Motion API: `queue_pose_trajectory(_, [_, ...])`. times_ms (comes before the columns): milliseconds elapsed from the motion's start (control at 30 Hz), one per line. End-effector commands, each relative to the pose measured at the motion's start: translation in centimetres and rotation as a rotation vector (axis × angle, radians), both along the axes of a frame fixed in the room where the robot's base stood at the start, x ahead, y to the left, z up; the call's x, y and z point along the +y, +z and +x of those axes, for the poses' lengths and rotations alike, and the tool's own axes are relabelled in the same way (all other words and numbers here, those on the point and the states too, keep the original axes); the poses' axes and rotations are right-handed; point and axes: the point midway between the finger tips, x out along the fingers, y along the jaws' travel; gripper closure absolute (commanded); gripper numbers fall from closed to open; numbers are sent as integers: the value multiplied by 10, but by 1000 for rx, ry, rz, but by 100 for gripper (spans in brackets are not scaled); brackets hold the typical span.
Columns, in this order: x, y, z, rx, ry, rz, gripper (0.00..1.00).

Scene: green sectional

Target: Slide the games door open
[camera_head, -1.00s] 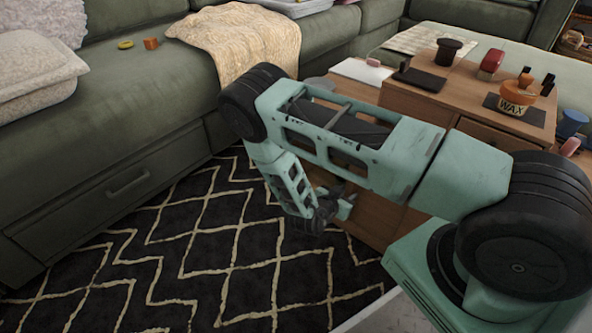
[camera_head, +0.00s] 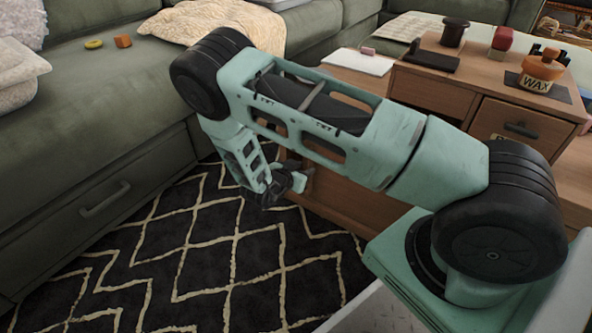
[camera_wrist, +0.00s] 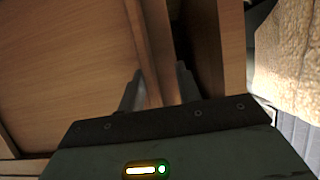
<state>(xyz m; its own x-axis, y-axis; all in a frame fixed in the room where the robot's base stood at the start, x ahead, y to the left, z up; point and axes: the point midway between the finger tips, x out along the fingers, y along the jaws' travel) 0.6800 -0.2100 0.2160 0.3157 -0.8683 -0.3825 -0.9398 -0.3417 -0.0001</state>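The table's wooden side (camera_head: 345,185) is partly hidden behind my arm in the head view. In the wrist view a wooden door panel (camera_wrist: 70,60) fills the left, and its upright edge (camera_wrist: 158,50) runs between my fingers. I take this panel for the games door; no label on it shows. My gripper (camera_wrist: 160,85) has one finger on each side of that edge and seems shut on it. In the head view my gripper (camera_head: 290,182) is low beside the table's left end. A dark gap shows right of the panel edge, with another upright board (camera_wrist: 234,50) beyond.
A green sofa (camera_head: 90,130) with a drawer handle stands left, with a tan blanket (camera_head: 215,22) on it. A wax tin (camera_head: 542,68), a dark tray and other small items stand on the tabletop. The patterned rug (camera_head: 200,250) is clear in front.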

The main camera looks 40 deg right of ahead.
Motion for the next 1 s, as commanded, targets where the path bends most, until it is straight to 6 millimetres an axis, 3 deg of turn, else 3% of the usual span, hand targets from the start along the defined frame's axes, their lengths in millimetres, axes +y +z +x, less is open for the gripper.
queue_pose_trajectory(467, [2,1,3,-1,1,0,67])
queue_pose_trajectory(1000, [32,15,-8,0,1,2,67])
